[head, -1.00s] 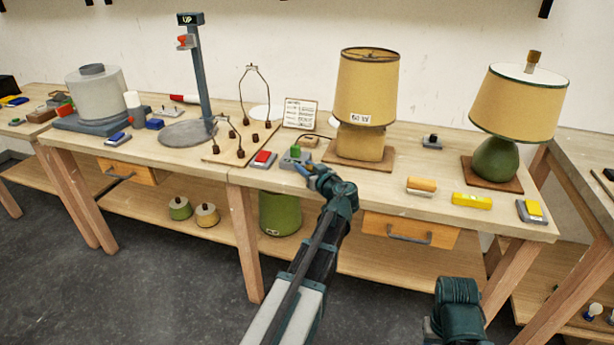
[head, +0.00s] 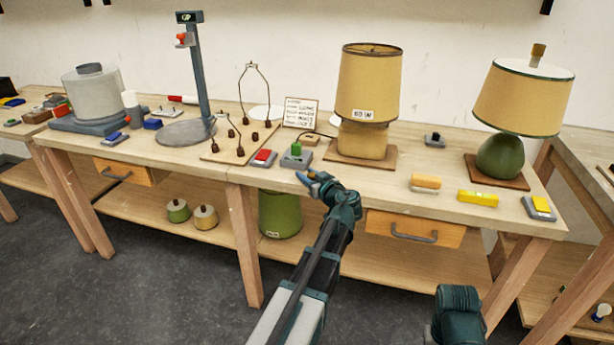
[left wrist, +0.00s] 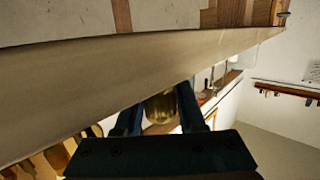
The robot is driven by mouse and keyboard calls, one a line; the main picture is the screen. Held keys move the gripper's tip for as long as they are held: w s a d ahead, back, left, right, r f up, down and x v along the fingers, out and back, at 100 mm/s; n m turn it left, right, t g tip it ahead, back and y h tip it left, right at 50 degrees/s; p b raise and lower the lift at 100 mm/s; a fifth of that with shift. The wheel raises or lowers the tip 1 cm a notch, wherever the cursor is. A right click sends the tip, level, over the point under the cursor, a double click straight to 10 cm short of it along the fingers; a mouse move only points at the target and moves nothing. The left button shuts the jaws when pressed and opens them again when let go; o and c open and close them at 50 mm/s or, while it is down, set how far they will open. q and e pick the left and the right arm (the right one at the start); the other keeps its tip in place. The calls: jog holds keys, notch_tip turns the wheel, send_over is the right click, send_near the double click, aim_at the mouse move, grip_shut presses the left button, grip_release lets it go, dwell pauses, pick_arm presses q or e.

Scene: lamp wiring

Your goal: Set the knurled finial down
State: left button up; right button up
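The knurled finial (left wrist: 162,107) appears as a rounded brass piece between the two dark fingers of my left gripper (left wrist: 160,112) in the left wrist view. The fingers stand at either side of it and look shut on it; its lower part is hidden behind the gripper body. In the head view my left gripper (head: 311,179) is at the bench's front edge, in front of a grey block with a green top (head: 296,156). The finial cannot be made out clearly there. My right gripper is not in view; only a part of my right arm shows at the bottom.
The bench (head: 380,186) carries a shaded lamp (head: 368,90), a green-based lamp (head: 500,158), a red-topped block (head: 263,158), an orange roller-like piece (head: 426,181) and a yellow block (head: 478,198). Bare benchtop lies right of my left gripper. A drawer (head: 414,229) is below.

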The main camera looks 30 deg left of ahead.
pick_arm(q)
jog(key=o, duration=0.3)
jog(key=shift+o, duration=0.2)
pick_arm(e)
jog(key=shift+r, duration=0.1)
